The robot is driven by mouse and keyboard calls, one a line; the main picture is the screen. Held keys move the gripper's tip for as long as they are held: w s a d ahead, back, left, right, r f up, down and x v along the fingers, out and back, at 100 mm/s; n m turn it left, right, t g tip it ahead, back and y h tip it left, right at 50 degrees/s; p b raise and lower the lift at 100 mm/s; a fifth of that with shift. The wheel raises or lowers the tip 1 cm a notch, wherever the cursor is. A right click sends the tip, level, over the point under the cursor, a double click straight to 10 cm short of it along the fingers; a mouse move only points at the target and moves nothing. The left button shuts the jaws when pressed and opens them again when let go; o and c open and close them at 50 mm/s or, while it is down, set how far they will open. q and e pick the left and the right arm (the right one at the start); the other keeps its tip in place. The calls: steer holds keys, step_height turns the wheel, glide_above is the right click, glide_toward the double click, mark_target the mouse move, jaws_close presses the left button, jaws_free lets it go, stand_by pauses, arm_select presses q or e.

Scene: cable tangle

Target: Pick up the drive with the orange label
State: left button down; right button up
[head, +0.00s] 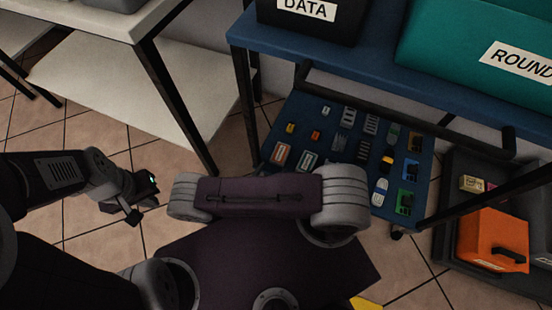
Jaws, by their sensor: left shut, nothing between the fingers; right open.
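A small drive with an orange-red label (281,155) lies near the left front of the blue lower shelf; its label has a pale middle. A similar drive with a pale, grey-blue label (308,161) lies just right of it. My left gripper (134,216) is at the left, over the tiled floor, well apart from the shelf and empty; its fingers are shut. A purple link of my arm crosses the middle of the view, just in front of the drives. My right gripper does not show.
The blue lower shelf (268,150) also holds several small parts, including an orange piece (316,136). A dark rail and the upper blue shelf (380,60) hang above its back. A white table (90,35) stands left; a grey tray (450,235) with an orange case (492,240) lies right.

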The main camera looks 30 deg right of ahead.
mark_target(280, 154)
steer(key=b+x, duration=0.2)
steer(key=x, duration=0.1)
steer(key=shift+w+d+f, duration=0.1)
steer(key=shift+d+f, duration=0.05)
steer(key=shift+f, duration=0.05)
steer(key=shift+w+d+r, duration=0.1)
steer(key=shift+w+d, duration=0.1)
steer(key=b+x, duration=0.4)
steer(key=shift+w+d, duration=0.4)
steer(key=shift+w, duration=0.05)
steer(key=shift+r, duration=0.1)
